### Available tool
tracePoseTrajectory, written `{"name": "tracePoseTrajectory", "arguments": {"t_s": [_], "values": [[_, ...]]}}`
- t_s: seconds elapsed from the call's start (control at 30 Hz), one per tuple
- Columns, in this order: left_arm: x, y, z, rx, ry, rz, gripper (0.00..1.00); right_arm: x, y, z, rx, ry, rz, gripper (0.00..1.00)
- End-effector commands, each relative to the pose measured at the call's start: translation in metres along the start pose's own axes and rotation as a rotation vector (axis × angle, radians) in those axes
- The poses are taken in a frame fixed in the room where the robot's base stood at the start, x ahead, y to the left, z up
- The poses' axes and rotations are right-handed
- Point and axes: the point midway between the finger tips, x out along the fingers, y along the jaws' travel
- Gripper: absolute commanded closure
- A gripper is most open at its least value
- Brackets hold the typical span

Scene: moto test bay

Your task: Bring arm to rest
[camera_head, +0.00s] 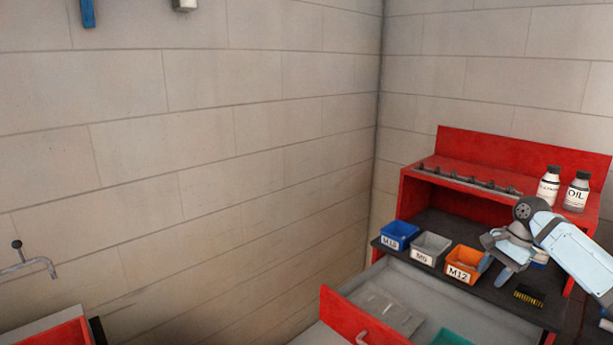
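My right arm (575,250) reaches in from the right edge, in front of the red workbench (450,215). Its gripper (502,272) points down over the dark shelf, close to the right side of the orange M12 bin (463,264). I cannot tell whether it touches the bin. The fingers are small and seen at an angle, so their opening is unclear. No held thing shows in them. My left gripper is not in view.
A blue bin (399,235) and a grey bin (430,248) stand left of the orange one. A black-and-yellow item (529,295) lies on the shelf. Two bottles, one labelled OIL (577,192), stand on top. An open drawer (362,322) juts out below.

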Motion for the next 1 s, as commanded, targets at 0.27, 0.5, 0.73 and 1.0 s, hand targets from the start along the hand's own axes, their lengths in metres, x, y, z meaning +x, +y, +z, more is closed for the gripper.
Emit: {"name": "tracePoseTrajectory", "arguments": {"t_s": [0.27,0.5,0.73,1.0], "values": [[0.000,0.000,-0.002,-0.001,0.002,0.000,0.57,0.062,-0.033,0.071,-0.044,-0.228,-0.112,0.61],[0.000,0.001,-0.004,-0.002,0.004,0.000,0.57,0.103,-0.040,0.116,-0.025,-0.421,-0.215,0.61],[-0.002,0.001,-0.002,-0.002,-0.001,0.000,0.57,0.124,-0.056,0.107,-0.070,-0.332,-0.386,0.61],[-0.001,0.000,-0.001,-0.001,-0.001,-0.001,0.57,0.112,-0.093,0.028,-0.395,0.300,-0.589,0.61]]}}
